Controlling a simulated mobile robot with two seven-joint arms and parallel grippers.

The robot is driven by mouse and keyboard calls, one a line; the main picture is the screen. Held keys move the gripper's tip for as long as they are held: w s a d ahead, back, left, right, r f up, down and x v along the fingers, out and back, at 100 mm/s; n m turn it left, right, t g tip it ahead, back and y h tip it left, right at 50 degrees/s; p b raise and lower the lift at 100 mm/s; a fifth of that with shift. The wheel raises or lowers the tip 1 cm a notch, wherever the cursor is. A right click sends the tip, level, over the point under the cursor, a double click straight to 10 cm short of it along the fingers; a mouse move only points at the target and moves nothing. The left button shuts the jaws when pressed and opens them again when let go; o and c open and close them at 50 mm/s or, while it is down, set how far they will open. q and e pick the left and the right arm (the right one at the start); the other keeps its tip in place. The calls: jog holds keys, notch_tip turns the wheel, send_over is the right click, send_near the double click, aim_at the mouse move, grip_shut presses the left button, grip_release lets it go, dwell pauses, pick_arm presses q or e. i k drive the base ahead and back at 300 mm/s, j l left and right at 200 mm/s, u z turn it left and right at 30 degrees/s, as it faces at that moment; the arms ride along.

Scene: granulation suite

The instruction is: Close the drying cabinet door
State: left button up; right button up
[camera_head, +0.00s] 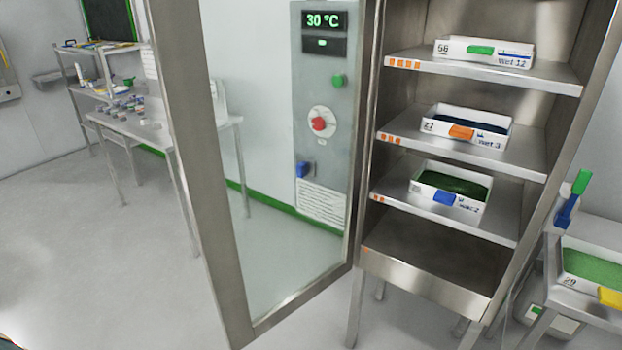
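The drying cabinet (425,287) stands right of centre with its front open. Its door (200,175), a steel frame around a clear pane, stands wide open. It is joined at the cabinet's left side and swings out toward me and to the left. White trays sit on separate shelves inside: an upper tray (485,54), a middle tray (466,132) and a lower tray (449,193). The bottom level looks empty. Neither of my grippers is in view.
A control panel (323,85) reading 30 °C shows through the pane. A steel table (160,130) with small items stands at the back left. A side table with a green-filled tray (587,270) stands at the right. The floor (90,250) at the left is clear.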

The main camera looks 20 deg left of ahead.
aim_at(174, 26)
jog(key=j+z, duration=0.2)
jog(key=j, duration=0.65)
jog(key=j+z, duration=0.25)
jog(key=j, duration=0.3)
jog(key=k+j+z, duration=0.2)
jog(key=j, duration=0.3)
jog(key=i+j+z, duration=0.2)
jog(key=j, duration=0.15)
jog(key=j+z, duration=0.15)
jog(key=j, duration=0.2)
jog(key=i+j+z, duration=0.2)
jog(key=j, duration=0.15)
jog(key=i+j+z, duration=0.2)
jog(key=j, duration=0.35)
jog(key=i+j+z, duration=0.15)
jog(key=k+j, duration=0.1)
jog(key=k, duration=0.25)
jog(key=k+z, duration=0.25)
jog(key=k, duration=0.2)
jog(key=k+l+z, duration=0.25)
jog(key=k, duration=0.2)
jog(key=j+z, duration=0.25)
jog(key=z, duration=0.2)
jog(key=j+z, duration=0.25)
jog(key=z, duration=0.25)
jog(key=j, duration=1.15)
